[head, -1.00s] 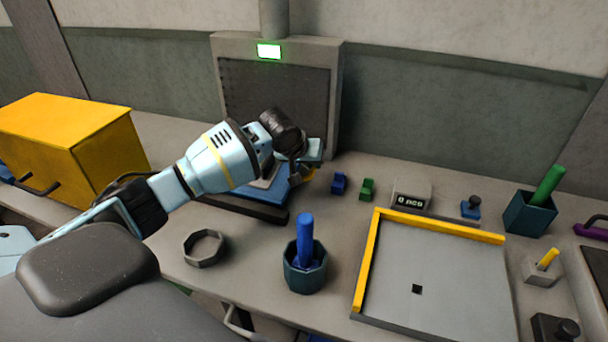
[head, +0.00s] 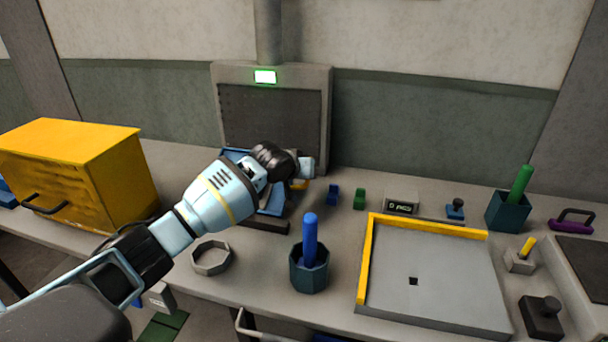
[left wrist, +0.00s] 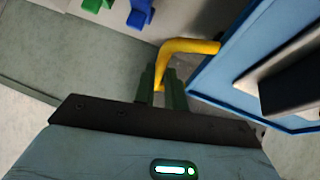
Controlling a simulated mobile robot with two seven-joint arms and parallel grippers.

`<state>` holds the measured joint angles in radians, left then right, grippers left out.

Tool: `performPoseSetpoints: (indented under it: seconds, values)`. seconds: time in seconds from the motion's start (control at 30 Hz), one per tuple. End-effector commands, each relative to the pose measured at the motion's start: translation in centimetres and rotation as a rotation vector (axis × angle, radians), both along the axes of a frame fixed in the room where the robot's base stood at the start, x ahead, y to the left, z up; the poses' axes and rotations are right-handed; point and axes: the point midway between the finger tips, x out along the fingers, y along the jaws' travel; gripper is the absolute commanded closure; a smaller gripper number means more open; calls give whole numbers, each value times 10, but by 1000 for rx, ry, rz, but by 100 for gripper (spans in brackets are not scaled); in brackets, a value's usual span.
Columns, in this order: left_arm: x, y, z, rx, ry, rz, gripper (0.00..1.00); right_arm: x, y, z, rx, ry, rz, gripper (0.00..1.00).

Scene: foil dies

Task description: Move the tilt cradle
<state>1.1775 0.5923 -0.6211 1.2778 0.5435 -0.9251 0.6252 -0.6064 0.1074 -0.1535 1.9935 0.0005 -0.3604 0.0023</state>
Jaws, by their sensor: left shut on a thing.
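The tilt cradle is a blue tray (head: 273,203) on a dark base (head: 265,226), in front of the grey framed panel. My left arm hides much of it. The tray looks tilted on its base. In the left wrist view the blue tray (left wrist: 225,68) holds a grey and dark block (left wrist: 285,75), and a yellow bent handle (left wrist: 190,46) sticks out from its edge. My left gripper (left wrist: 161,90) is shut on this handle, its dark green fingers on either side. In the head view the left gripper (head: 299,183) is partly hidden by its own wrist. My right gripper is not in view.
A blue block (head: 333,195) and a green block (head: 359,199) stand just right of the cradle. A grey ring (head: 211,258) and a cup (head: 309,270) with a blue rod stand in front. A yellow-edged tray (head: 440,280) lies right, a yellow box (head: 80,170) left.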

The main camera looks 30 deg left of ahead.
Motion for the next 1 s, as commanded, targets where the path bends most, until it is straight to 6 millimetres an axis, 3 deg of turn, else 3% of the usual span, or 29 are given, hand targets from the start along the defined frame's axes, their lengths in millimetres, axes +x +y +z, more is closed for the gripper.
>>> performPoseSetpoints:
  seconds: [0.03,0.47,0.5,0.67,1.0]
  values:
    - [2,0,7,0,-15,0,100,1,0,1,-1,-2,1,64]
    - [2,0,7,0,-19,-1,100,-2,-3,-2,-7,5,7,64]
    - [2,0,7,0,-19,-1,85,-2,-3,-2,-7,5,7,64]
    - [1,0,5,1,-14,0,66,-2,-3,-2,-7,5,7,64]
    - [-1,0,4,1,-10,0,66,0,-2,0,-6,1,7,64]
